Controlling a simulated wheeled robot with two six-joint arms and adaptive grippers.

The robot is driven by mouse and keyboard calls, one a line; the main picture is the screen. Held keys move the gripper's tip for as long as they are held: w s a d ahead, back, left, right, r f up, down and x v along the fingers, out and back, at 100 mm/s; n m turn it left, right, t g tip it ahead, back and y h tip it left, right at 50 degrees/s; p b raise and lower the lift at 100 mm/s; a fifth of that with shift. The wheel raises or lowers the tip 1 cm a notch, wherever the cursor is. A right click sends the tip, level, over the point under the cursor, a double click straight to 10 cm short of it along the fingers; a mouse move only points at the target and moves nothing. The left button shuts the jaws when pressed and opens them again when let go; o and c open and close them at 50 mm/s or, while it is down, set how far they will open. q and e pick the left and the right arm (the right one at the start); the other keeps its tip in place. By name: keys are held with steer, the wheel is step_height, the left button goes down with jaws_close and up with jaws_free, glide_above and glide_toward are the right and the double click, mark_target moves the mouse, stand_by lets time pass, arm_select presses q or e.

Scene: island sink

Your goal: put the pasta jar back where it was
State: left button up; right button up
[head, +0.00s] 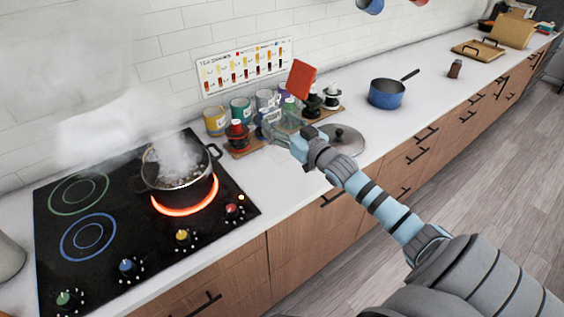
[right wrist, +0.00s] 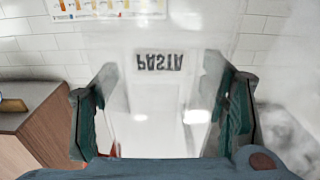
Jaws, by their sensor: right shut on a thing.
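The pasta jar (right wrist: 160,85) fills the middle of the right wrist view as a clear, seemingly empty container with a PASTA label that reads upside down. My right gripper (right wrist: 160,115) is shut on it, one dark green finger on each side. In the head view the right gripper (head: 284,136) reaches to the back of the counter, among the jars and bottles beside the stove. There the clear jar (head: 268,119) is hard to separate from the things around it, and I cannot tell whether its base touches the counter. My left gripper is not in view.
A steaming pot (head: 178,166) stands on a glowing burner of the black stove (head: 110,235). Coloured cans (head: 215,120), a red-topped bottle (head: 237,133) and a red block-like thing (head: 301,79) crowd near the gripper. A lid (head: 343,140) and blue saucepan (head: 386,94) lie to the right.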

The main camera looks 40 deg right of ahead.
mark_target(282, 155)
step_height(282, 155, down, 12)
steer(key=b, duration=0.7)
steer(key=shift+w+r, duration=0.15)
steer(key=shift+r, duration=0.35)
steer(key=o, duration=1.7)
steer(key=shift+f, duration=0.15)
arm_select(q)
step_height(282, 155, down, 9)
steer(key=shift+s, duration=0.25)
